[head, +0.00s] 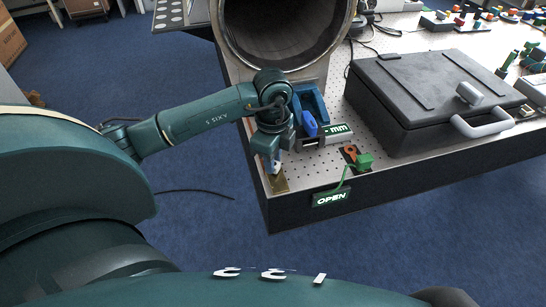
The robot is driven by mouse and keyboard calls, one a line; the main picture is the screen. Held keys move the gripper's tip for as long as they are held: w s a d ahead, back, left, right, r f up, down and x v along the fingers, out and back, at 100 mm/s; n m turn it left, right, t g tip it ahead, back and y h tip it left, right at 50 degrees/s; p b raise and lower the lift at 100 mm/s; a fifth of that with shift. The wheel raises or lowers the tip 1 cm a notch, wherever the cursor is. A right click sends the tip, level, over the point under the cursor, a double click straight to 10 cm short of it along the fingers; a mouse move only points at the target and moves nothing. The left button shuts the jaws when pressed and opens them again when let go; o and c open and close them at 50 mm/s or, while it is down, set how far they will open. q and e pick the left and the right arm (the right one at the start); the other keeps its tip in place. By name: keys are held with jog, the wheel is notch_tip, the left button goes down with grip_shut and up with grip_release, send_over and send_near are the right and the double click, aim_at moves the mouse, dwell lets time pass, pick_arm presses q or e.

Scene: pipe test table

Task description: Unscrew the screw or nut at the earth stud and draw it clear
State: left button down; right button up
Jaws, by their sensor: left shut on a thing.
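A small brass-coloured plate (279,185), which looks like the earth stud's base, lies at the near left corner of the perforated table. My left gripper (273,167) points down just above this plate. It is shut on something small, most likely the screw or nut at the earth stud. The fingers hide that part, and the stud itself cannot be made out. I cannot tell whether the held part is still on the stud or lifted from it. My right gripper is not in view.
A blue holder (310,105) and a display marked mm (338,131) stand right of my gripper. A green block (364,161) and an OPEN sign (331,198) are near the front edge. A large pipe (284,30) and a black lidded case (430,95) stand behind.

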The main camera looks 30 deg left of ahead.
pick_arm(q)
jog(key=shift+n, duration=0.5)
jog(key=n, duration=0.2)
jog(key=shift+s+n, duration=0.1)
jog(key=shift+n, duration=1.3)
